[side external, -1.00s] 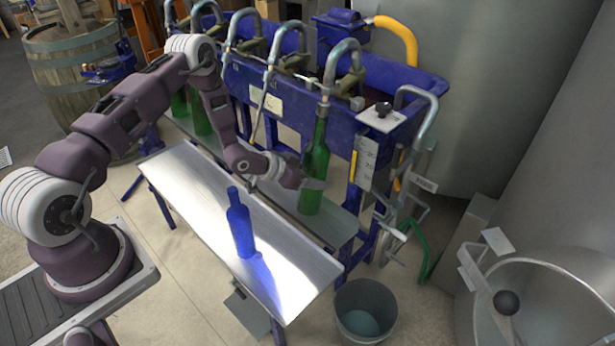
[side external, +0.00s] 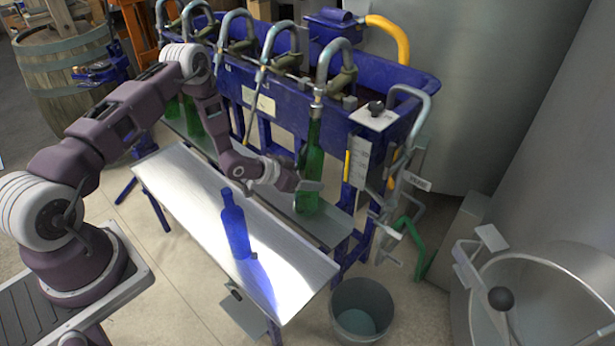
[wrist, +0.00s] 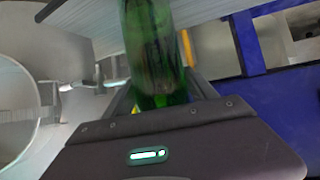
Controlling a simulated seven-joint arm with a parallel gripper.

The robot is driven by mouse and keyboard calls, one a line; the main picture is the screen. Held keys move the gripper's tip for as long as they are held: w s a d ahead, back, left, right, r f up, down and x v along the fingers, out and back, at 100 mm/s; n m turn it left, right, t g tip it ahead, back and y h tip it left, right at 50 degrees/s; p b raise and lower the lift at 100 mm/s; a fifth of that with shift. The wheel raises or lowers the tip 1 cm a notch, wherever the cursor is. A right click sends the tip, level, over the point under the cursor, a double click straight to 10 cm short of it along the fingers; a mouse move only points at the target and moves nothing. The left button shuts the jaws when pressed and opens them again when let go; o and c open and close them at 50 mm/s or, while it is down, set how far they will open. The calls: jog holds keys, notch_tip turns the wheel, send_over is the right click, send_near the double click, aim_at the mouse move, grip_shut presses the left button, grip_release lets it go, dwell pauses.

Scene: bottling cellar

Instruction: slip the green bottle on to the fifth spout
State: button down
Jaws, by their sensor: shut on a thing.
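The green bottle (side external: 309,165) is upright below the rightmost spout (side external: 322,75) of the filler in the side view. Its neck top is at the spout's lower end; I cannot tell whether the spout is inside the mouth. My gripper (side external: 312,186) is shut on the bottle's lower body, reaching in from the left. The wrist view shows the green bottle (wrist: 155,50) between my fingers, with its mouth out of view. I cannot tell whether its base touches the shelf (side external: 335,228).
A blue bottle (side external: 235,230) stands on the pale front bench (side external: 185,195). Other green bottles (side external: 192,120) stand under spouts to the left. The blue filler trough (side external: 285,105) is behind. A grey bucket (side external: 362,305) is on the floor at the right front.

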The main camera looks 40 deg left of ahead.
jog(key=shift+f, duration=0.6)
dwell(0.3)
jog(key=shift+c, duration=1.9)
grip_release()
jog(key=shift+o, duration=0.9)
jog(key=shift+s, duration=0.1)
jog(key=shift+s, duration=0.1)
